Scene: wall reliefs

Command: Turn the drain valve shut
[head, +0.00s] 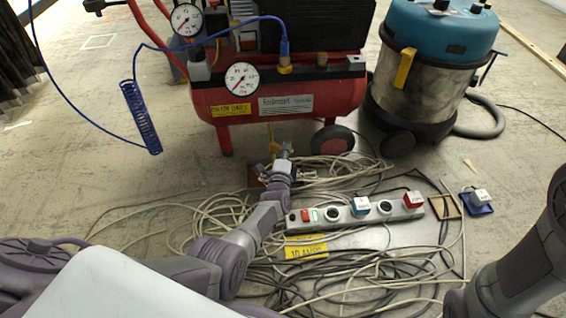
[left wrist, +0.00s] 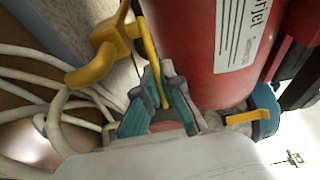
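The drain valve (head: 273,146) is yellow and sits low under the red compressor tank (head: 300,96). My left gripper (head: 285,151) is right beside the valve, just below the tank.
A power strip (head: 355,212) with plugs lies among tangled cables (head: 215,220) below the compressor. A black wheel (head: 332,140) and a blue coiled hose (head: 141,117) flank the valve area. A teal-topped vacuum (head: 425,75) stands at the right. The floor left of the compressor is clear.

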